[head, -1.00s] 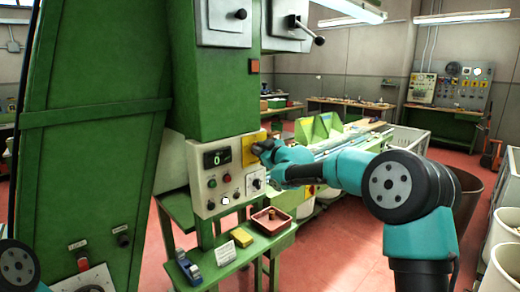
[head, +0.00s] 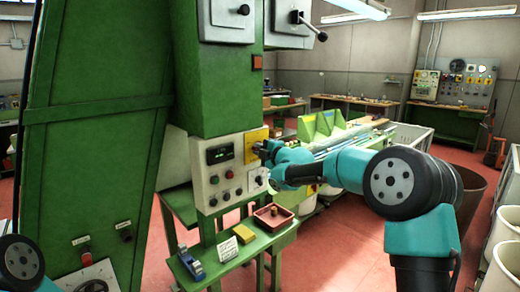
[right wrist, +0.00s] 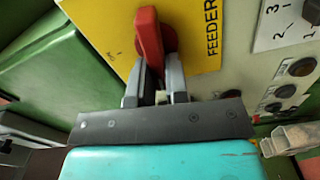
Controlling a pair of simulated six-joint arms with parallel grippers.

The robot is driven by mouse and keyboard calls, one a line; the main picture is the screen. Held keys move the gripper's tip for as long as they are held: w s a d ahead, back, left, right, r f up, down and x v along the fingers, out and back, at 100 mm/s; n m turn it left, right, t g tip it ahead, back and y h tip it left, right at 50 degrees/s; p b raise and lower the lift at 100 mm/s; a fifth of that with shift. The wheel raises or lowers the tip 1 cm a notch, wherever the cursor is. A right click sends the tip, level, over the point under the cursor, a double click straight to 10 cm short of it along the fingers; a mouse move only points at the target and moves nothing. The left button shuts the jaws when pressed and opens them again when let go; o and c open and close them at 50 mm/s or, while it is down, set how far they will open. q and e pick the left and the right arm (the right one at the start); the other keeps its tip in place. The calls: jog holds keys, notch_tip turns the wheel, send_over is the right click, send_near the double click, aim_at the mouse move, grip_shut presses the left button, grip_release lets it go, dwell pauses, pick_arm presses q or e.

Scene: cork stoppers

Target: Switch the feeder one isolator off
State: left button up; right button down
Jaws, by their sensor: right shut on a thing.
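The feeder isolator is a red handle (right wrist: 149,40) on a yellow plate (right wrist: 100,22) lettered "FEEDER". In the right wrist view the handle's long side runs roughly along the lettering. My right gripper (right wrist: 158,85) is shut on the near end of the red handle. In the head view my right gripper (head: 261,148) reaches in from the right to the yellow plate (head: 251,139) and hides the handle there. My left gripper is out of view; only a piece of my left arm shows at the bottom left corner.
The pale control panel (head: 207,180) also has a dark display (head: 218,155), buttons and a small switch. Below, a green shelf (head: 215,265) holds a red tray (head: 273,218), a yellow block (head: 244,234) and a blue tape dispenser (head: 192,264). A green cabinet (head: 90,160) stands at the left.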

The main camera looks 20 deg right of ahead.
jog(key=shift+f+n, duration=0.2)
jog(key=shift+n, duration=0.6)
jog(key=c, duration=1.1)
grip_release()
jog(key=shift+s+d, duration=0.1)
jog(key=shift+s, duration=0.05)
jog(key=v, duration=1.7)
jog(key=shift+s, duration=0.1)
